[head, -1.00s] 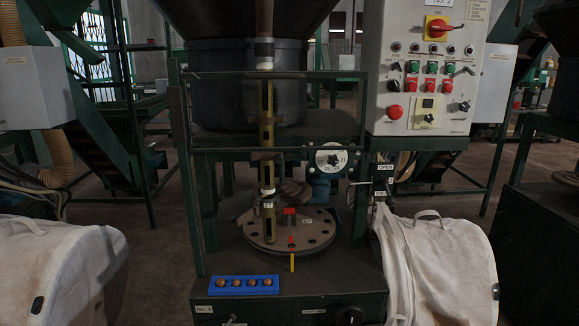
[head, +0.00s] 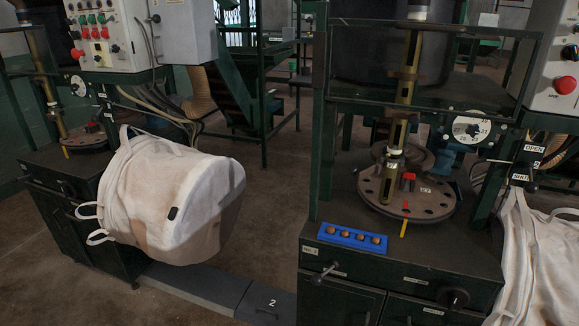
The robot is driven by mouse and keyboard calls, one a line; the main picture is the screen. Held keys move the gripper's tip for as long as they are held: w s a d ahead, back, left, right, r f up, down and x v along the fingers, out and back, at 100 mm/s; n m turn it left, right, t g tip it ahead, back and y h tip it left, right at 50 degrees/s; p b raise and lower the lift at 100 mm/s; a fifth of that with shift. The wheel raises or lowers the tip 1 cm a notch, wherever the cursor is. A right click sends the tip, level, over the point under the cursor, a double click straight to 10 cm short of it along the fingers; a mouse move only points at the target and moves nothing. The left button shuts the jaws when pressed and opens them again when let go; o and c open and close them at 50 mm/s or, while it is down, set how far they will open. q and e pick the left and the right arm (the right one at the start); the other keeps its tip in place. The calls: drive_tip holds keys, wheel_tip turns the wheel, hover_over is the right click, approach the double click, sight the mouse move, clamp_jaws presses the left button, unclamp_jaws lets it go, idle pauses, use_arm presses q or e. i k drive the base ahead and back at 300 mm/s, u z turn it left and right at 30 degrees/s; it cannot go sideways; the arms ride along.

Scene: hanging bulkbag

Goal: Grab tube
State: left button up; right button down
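A slotted brass-coloured tube (head: 408,68) stands upright in the machine on the right. Its lower end (head: 393,150) comes down to a round disc with holes (head: 365,190). The top of the tube meets a pale fitting at the upper frame edge. A similar tube (head: 47,92) stands in the machine at the far left, over its own disc. I cannot tell from the picture which tube the task means. Neither of my grippers is in view.
A blue tray (head: 325,236) with several round brown items lies on the right machine's top. A green frame bar (head: 470,119) crosses near the tube. A full white bag (head: 175,215) hangs at the left machine; another (head: 545,265) is at the right edge. Open floor lies between the machines.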

sight(392, 161)
drive_tip(key=u, duration=1.35)
drive_tip(key=i, duration=2.45)
drive_tip(key=z, duration=3.6)
drive_tip(key=i, duration=0.5)
drive_tip(key=z, duration=0.05)
drive_tip(key=k, duration=0.4)
drive_tip(key=u, duration=0.75)
